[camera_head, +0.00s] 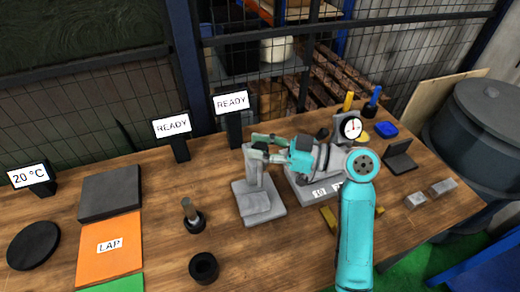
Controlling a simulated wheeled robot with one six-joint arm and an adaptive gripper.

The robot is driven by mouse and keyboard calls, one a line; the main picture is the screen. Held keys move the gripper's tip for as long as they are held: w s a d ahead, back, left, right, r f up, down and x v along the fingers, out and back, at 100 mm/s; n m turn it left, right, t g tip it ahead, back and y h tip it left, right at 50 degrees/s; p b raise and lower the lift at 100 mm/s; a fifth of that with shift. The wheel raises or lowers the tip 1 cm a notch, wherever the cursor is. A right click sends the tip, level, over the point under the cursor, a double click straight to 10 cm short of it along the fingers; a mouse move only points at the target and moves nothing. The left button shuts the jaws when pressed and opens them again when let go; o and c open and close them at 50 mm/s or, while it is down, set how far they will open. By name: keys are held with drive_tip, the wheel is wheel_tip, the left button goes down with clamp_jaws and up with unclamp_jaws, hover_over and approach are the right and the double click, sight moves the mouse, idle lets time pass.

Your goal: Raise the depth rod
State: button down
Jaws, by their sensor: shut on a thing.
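A grey stand (258,203) with a stepped base and an upright column stands near the middle of the bench. My gripper (258,148) reaches in from the right and is at the top of this column, with its fingers shut on a slim part there, which I take to be the depth rod. The fingers hide most of that part, so its height and lower end cannot be made out. My teal arm rises from the front right and covers part of the bench behind it.
A dial gauge (350,128) and a grey labelled block (313,190) sit close behind my wrist. A short post on a black base (194,222) and a black ring (203,267) stand left of the stand. Two READY signs (172,126) (231,102) are behind.

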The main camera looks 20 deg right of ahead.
drive_tip(key=shift+r, duration=0.3)
drive_tip(key=c, duration=0.8)
unclamp_jaws()
drive_tip(key=shift+o, duration=0.7)
drive_tip(key=shift+f, duration=0.1)
drive_tip(key=v, duration=1.2)
